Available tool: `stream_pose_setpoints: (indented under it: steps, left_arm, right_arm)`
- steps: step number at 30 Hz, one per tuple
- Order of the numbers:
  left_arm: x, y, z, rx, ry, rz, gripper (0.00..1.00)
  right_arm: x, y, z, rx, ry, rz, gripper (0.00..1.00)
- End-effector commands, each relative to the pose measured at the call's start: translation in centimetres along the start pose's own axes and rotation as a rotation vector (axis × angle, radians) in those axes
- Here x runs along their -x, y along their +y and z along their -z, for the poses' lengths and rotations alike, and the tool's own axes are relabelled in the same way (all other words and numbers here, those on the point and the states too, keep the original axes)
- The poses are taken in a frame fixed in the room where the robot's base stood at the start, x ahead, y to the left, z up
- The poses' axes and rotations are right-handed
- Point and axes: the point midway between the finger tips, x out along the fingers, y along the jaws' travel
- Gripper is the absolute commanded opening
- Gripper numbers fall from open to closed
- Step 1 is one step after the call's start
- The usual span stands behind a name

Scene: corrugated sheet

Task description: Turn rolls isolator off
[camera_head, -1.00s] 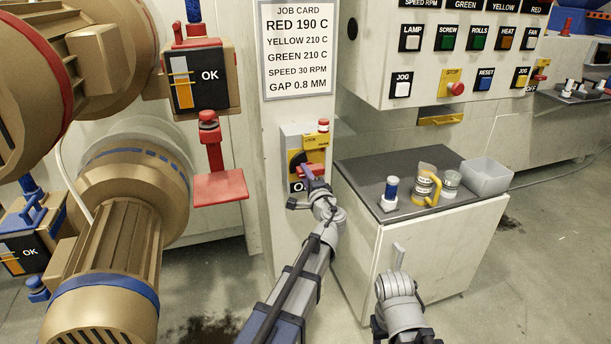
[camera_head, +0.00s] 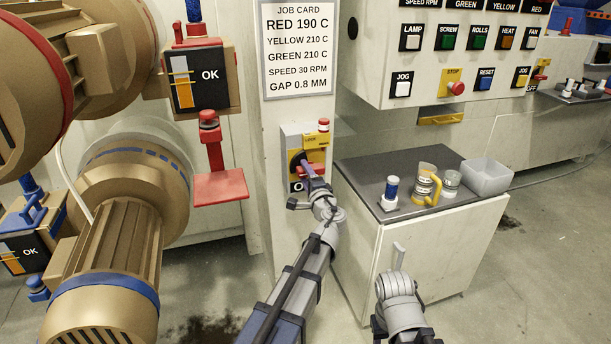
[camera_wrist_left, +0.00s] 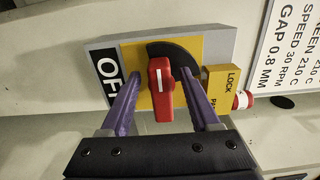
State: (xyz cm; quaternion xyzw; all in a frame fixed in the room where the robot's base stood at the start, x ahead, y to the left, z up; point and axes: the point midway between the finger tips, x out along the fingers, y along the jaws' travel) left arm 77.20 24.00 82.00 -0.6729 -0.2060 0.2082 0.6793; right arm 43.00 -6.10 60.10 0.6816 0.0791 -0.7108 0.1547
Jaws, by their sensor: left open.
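The rolls isolator is a grey box with a yellow plate (camera_head: 294,161) on the pillar under the job card. Its red handle (camera_wrist_left: 160,88) lies level in the head view, its white mark pointing away from the OFF label's reading direction. The black OFF label (camera_wrist_left: 108,76) is below the handle on the box. My left gripper (camera_wrist_left: 160,100) is open, with one purple finger on each side of the handle. In the head view the left gripper (camera_head: 309,172) covers part of the handle. My right gripper does not show; only part of that arm does.
A yellow lock tab (camera_wrist_left: 221,88) and red knob (camera_wrist_left: 243,100) sit beside the handle. A red bracket (camera_head: 221,187) stands left of the pillar. A cabinet (camera_head: 420,255) to the right bears a blue-and-white can (camera_head: 391,190), a jug (camera_head: 427,184) and a tray (camera_head: 486,178).

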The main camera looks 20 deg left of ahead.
Motion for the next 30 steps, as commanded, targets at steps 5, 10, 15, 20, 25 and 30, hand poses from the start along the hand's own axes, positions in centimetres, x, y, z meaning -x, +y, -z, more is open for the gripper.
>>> stream_pose_setpoints:
  steps: [5, 10, 15, 20, 25, 30]
  left_arm:
    - [2.2, 0.0, -0.1, 0.0, 0.003, 0.0, 0.62]
    - [5.1, 0.0, -0.1, 0.0, 0.002, 0.0, 0.62]
    - [7.1, 0.0, -0.1, 0.0, 0.001, 0.0, 0.62]
    - [7.8, 0.0, 0.0, 0.0, 0.001, 0.0, 0.62]
    - [7.8, 0.0, 0.0, 0.0, 0.0, 0.0, 0.62]
    - [7.9, 0.2, -0.1, 0.008, -0.005, -0.008, 0.62]
  right_arm:
    - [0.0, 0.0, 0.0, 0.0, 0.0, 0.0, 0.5]
    - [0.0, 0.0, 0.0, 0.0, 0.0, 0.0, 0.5]
    - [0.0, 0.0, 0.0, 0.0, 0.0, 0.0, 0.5]
    - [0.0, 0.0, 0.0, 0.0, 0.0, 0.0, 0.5]
    - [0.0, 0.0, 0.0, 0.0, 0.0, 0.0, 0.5]
    - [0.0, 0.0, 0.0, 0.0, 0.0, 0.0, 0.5]
